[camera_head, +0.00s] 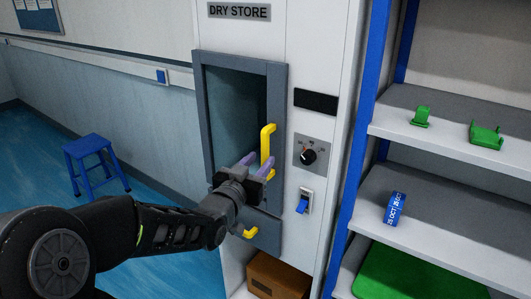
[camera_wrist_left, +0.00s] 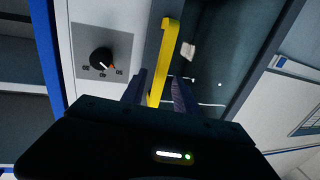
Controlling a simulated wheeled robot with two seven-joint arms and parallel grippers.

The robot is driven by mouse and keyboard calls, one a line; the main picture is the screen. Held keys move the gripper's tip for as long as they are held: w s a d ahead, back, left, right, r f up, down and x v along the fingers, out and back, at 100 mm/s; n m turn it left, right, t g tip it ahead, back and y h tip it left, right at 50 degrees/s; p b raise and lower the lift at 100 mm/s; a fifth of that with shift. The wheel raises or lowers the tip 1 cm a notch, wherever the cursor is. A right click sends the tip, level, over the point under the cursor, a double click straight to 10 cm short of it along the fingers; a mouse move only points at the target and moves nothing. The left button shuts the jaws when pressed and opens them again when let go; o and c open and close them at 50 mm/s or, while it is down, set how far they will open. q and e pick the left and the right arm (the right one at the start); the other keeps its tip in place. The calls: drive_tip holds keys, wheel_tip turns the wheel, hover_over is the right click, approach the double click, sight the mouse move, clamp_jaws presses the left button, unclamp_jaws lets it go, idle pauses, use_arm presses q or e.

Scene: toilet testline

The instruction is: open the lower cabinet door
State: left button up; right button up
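The dry store cabinet (camera_head: 321,75) has a tall grey-framed door (camera_head: 275,90) around a dark pane or opening; I cannot tell which. An upright yellow handle (camera_head: 267,143) is at its right side. Below is a smaller grey panel (camera_head: 265,229) with a short yellow handle (camera_head: 250,233), partly hidden by my arm. My left gripper (camera_head: 256,163) is at the lower part of the upright handle. In the left wrist view the yellow handle (camera_wrist_left: 166,50) runs between the two fingers of my left gripper (camera_wrist_left: 160,84), with gaps beside it. My right gripper is out of view.
A dial (camera_head: 308,156) and a blue switch (camera_head: 303,204) are right of the door. A blue-framed shelf (camera_head: 440,142) with green parts stands further right. A brown box (camera_head: 278,277) sits low in the cabinet. A blue stool (camera_head: 90,152) stands left on open floor.

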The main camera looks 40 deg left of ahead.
sight(264, 155)
use_arm(q)
drive_tip(key=x, duration=0.4)
drive_tip(key=shift+w+a+p, duration=0.1)
drive_tip(key=shift+w+p, duration=0.05)
drive_tip(key=shift+p, duration=0.2)
drive_tip(key=shift+c, duration=0.4)
clamp_jaws()
idle(0.7)
